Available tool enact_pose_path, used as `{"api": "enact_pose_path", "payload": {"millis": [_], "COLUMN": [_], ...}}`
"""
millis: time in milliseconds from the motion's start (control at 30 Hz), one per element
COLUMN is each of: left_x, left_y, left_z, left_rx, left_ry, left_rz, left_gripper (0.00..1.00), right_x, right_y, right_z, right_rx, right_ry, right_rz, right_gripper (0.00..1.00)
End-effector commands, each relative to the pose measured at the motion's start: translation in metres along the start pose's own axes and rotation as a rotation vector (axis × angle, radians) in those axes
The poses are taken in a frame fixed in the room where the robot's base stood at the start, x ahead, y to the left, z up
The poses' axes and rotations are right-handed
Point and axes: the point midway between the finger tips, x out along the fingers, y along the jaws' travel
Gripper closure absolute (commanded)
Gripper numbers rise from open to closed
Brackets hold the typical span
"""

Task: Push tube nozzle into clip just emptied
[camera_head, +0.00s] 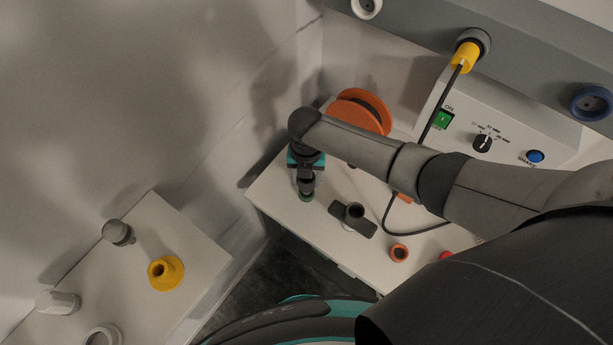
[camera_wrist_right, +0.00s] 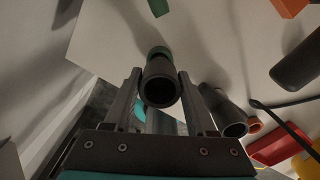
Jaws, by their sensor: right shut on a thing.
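My right gripper (camera_head: 306,182) reaches down over the left end of the white bench and is shut on a dark tube nozzle (camera_head: 306,187). In the right wrist view the nozzle (camera_wrist_right: 160,85) sits between my two fingers with its round open end towards the camera. A green ring-like part (camera_wrist_right: 158,52) shows at its far end; I cannot tell whether it belongs to the nozzle or to a holder under it. A second dark piece, a flat bar with a round tube (camera_head: 352,214), stands to the right. No clip can be picked out for certain. My left gripper is not in view.
An orange reel (camera_head: 358,112) stands behind my right arm. A control box (camera_head: 500,122) with a black cable is at the back right. A separate table with a yellow flanged piece (camera_head: 165,273) is at left, beyond a gap.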

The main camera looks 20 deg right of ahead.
Motion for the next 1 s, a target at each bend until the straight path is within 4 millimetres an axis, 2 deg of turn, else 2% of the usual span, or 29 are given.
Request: {"api": "enact_pose_path", "payload": {"millis": [100,133,400,433,767,867,1000], "left_x": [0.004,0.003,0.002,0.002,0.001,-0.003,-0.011], "left_y": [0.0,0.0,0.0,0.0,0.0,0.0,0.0], "left_z": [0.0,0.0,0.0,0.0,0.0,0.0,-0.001], "left_rx": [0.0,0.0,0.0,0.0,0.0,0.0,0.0], "left_ry": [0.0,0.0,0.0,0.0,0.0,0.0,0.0], "left_rz": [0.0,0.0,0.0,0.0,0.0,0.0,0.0], "left_gripper": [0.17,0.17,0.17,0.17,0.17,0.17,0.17], "right_x": [0.004,0.003,0.003,0.003,-0.001,-0.011,-0.036], "right_y": [0.0,0.0,0.0,0.0,0.0,0.0,0.0], "right_z": [0.0,0.0,0.0,0.0,0.0,0.0,0.001], "right_rx": [0.0,0.0,0.0,0.0,0.0,-0.001,-0.001], "right_ry": [0.0,0.0,0.0,0.0,0.0,-0.001,-0.002], "right_rz": [0.001,0.001,0.0,0.0,0.0,0.001,0.002], "right_gripper": [1.0,0.41,0.11,0.09,0.09,0.09,0.09]}}
